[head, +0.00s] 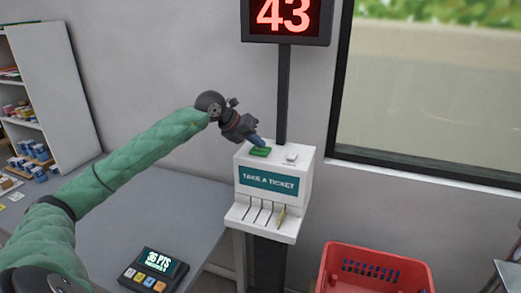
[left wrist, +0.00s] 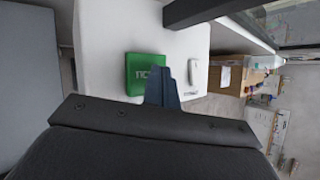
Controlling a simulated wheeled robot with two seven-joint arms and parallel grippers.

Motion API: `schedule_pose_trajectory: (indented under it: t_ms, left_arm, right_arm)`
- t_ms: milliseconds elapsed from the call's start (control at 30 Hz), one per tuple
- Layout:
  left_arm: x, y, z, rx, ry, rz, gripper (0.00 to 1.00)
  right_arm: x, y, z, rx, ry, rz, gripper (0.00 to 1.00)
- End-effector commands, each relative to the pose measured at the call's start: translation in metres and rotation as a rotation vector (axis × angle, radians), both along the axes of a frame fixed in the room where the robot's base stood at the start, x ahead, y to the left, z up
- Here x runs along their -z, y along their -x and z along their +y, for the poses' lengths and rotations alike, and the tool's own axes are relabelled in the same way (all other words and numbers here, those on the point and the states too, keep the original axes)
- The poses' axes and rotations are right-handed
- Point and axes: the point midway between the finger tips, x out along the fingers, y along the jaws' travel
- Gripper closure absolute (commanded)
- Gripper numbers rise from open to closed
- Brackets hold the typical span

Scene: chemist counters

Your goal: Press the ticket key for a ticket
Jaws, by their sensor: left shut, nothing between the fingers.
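The white ticket dispenser (head: 274,184), with a "TAKE A TICKET" label, stands on a dark post. On its top are a green key (head: 260,152) and, to its right, a small white key (head: 292,157). My left gripper (head: 260,143) is shut and empty, its fingertips just over or at the green key; I cannot tell whether they touch. My right gripper is not in view.
A red number display (head: 284,17) reads 43 above the dispenser. A grey counter (head: 165,215) holds a small keypad device (head: 153,270). A red basket (head: 375,268) stands low at the right. Shelves (head: 25,130) with small boxes are at the left.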

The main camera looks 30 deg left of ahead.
Motion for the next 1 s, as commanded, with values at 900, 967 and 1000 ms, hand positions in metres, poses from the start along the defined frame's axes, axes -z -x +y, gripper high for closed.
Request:
schedule_pose_trajectory:
  t_ms: [900, 967, 1000]
  left_arm:
    - [-0.036, 0.0, 0.0, -0.001, -0.001, -0.003, 1.0]
    - [-0.041, 0.0, 0.0, -0.001, -0.001, -0.003, 1.0]
    - [-0.044, 0.0, 0.0, -0.001, -0.001, -0.003, 1.0]
  right_arm:
    - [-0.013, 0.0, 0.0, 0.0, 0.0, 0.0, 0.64]
    - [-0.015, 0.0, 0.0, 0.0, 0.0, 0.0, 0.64]
    - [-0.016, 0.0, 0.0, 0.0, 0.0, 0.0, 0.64]
